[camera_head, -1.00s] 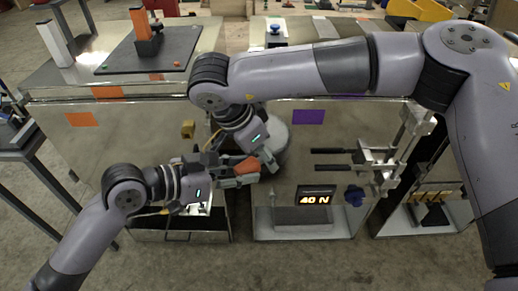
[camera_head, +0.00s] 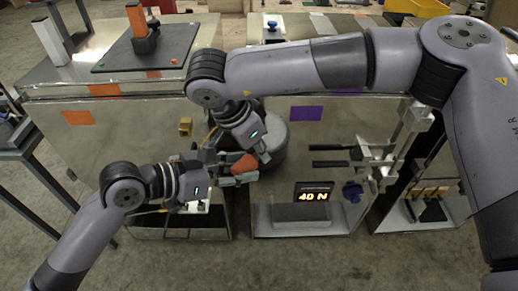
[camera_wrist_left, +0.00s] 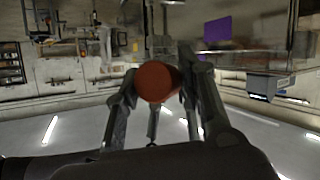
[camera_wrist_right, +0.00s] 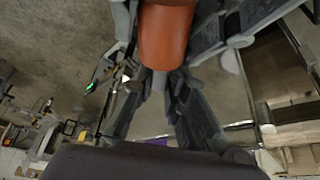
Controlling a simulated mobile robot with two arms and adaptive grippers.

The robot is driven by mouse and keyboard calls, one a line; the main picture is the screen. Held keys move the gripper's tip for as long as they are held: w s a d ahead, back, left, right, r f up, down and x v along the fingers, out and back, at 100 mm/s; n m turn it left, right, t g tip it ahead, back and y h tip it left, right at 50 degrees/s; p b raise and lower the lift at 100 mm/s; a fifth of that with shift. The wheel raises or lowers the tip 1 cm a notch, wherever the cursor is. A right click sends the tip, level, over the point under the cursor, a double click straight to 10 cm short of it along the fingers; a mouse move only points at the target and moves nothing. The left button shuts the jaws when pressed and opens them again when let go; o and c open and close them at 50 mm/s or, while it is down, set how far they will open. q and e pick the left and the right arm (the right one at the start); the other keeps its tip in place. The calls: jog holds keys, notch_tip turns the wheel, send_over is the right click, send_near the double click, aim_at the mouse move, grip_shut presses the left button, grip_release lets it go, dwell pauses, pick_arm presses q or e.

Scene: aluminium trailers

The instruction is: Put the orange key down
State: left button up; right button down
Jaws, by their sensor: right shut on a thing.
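The orange key (camera_head: 245,165) is held in front of the metal trailer's side, between my two grippers. My right gripper (camera_head: 262,158) is shut on it; in the right wrist view the key's orange cylinder (camera_wrist_right: 166,38) lies between the right fingers. My left gripper (camera_head: 240,180) is at the key from the left. In the left wrist view the round orange end (camera_wrist_left: 157,82) sits between the left fingers, which stand apart with a gap on the left side. The far end of the key is hidden by the fingers.
A black board (camera_head: 150,50) on the left trailer top carries a dark stand with an orange block (camera_head: 136,18). A grey round part (camera_head: 272,145) is close behind the grippers.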

pick_arm(q)
jog(key=o, duration=0.5)
jog(key=shift+c, duration=0.2)
jog(key=shift+a, duration=0.1)
